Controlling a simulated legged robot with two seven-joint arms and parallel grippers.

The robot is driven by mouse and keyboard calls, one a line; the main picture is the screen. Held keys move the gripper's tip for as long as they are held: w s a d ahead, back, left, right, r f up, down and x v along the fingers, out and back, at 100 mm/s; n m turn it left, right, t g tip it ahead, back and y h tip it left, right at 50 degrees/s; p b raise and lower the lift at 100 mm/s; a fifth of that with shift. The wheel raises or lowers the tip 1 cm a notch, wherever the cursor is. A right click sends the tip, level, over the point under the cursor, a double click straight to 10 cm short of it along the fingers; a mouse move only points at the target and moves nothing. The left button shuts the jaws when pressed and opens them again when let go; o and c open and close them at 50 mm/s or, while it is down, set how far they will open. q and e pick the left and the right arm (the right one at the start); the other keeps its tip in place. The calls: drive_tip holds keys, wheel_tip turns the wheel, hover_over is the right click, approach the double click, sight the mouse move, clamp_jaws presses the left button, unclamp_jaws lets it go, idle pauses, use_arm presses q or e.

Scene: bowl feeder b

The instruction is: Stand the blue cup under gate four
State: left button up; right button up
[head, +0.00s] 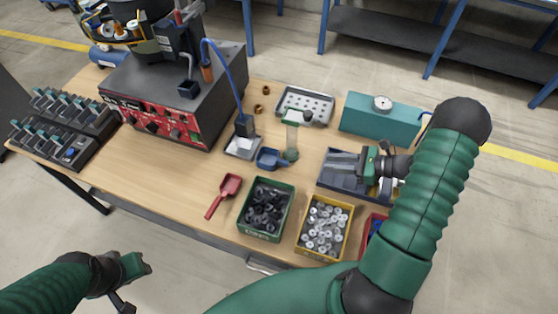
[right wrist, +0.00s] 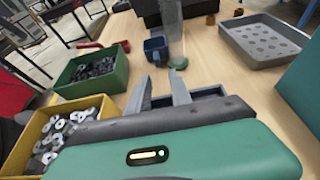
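A small blue cup (head: 268,158) stands on the table near the middle, just in front of a grey plate; it also shows in the right wrist view (right wrist: 155,48). My right gripper (head: 335,162) is over the blue-grey bin, right of the cup and apart from it. In the right wrist view its two fingers (right wrist: 163,88) are spread with nothing between them. My left gripper (head: 142,266) is low at the left, off the table's front edge; its fingers are unclear. Black racks with several teal-topped units (head: 62,128) stand at the far left. I cannot tell which part is gate four.
A clear column with a green base (head: 291,153) stands right beside the cup. A red scoop (head: 226,190), green bin (head: 246,225) and yellow bin (head: 346,225) line the front. A perforated tray (head: 303,91) and teal box (head: 365,118) are behind. The blue-grey bin (head: 328,187) lies below my right gripper.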

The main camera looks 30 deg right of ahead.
approach(288, 162)
drive_tip(key=x, duration=0.4)
drive_tip(key=shift+w+a, duration=0.15)
drive_tip(key=shift+w, duration=0.15)
drive_tip(key=x, duration=0.5)
drive_tip(key=shift+a+f+p, duration=0.1)
drive_tip(key=shift+f+p, duration=0.25)
drive_tip(key=shift+f, duration=0.1)
drive_tip(key=shift+w+a, duration=0.15)
clamp_jaws()
